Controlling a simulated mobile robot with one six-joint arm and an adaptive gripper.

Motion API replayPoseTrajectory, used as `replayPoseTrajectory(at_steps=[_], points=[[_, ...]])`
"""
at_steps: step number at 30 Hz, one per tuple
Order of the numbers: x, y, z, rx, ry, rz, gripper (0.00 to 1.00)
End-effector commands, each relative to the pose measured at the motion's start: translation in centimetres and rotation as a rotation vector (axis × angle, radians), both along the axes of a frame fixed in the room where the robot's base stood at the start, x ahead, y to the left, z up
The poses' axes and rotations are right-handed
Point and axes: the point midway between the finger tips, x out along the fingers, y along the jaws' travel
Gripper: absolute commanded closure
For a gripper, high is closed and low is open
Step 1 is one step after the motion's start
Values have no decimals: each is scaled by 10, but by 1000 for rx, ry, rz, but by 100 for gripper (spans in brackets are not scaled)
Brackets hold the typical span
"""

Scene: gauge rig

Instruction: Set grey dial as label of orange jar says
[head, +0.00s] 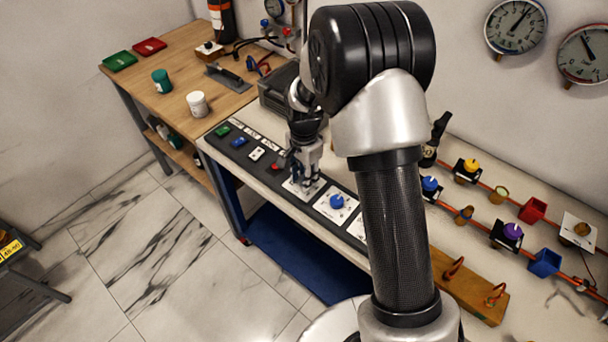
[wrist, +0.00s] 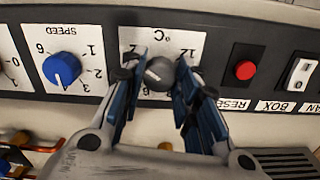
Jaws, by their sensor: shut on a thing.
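The grey dial (wrist: 159,73) sits on a white °C plate (wrist: 190,40) in the wrist view, which shows the panel upside down. My gripper (wrist: 158,78) has its blue-lined fingers on both sides of the dial, shut on it. The figures 12 and 2 show on the plate; the fingers cover other marks, and I cannot read the pointer's setting. In the head view my gripper (head: 305,182) is down at the panel and hides the dial. I can make out no orange jar; a green jar (head: 162,80) and a white jar (head: 197,103) stand on the wooden table.
A blue SPEED dial (wrist: 62,69) is beside the grey one; a red RESET button (wrist: 245,70) is on its other side. Two gauges hang on the wall.

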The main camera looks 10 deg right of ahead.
Motion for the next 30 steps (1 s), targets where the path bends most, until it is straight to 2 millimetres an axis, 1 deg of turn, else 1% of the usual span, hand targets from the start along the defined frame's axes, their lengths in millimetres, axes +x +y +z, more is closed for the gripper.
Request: replayPoseTrajectory(at_steps=[1, 3, 4, 10, 14, 20, 30], points=[[0, 0, 0, 0, 0, 0, 90], [0, 0, 0, 0, 0, 0, 94], [0, 0, 0, 0, 0, 0, 95], [0, 0, 0, 0, 0, 15, 95], [0, 0, 1, 0, 1, 55, 95], [0, 0, 2, 0, 1, 176, 95], [-1, -1, 2, 0, 1, 488, 95]])
